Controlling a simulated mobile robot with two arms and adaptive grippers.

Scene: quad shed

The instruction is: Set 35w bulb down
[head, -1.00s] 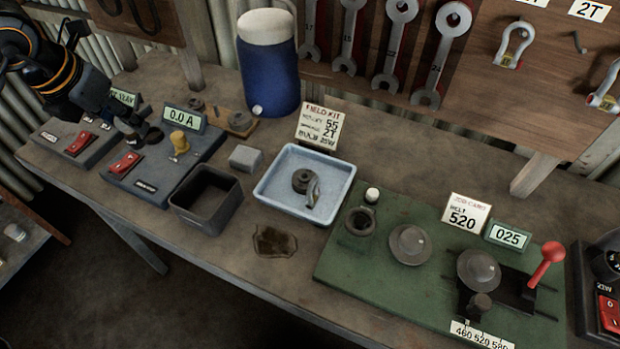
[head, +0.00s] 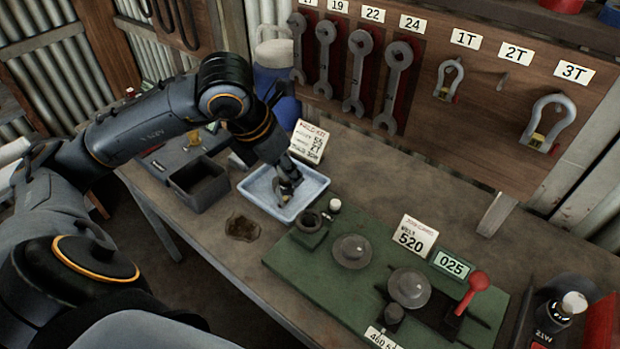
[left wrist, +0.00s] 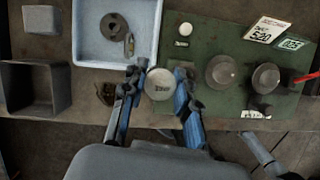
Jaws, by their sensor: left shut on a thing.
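My left gripper (left wrist: 159,88) is shut on a pale round bulb (left wrist: 159,84), whose top has dark lettering too small to read surely. In the head view the left gripper (head: 288,187) points down over the light blue tray (head: 312,202), and the bulb is hard to make out there. The tray also shows in the left wrist view (left wrist: 79,54), with a dark ring (left wrist: 115,27) and a small metal shackle-like piece (left wrist: 129,45) in it. I cannot tell how high the bulb is above the surface.
A dark open bin (head: 205,201) stands left of the tray. A green board (head: 300,262) with a small white-topped piece (head: 334,204) and domed parts is at right. A field kit card (head: 308,141) stands behind the tray.

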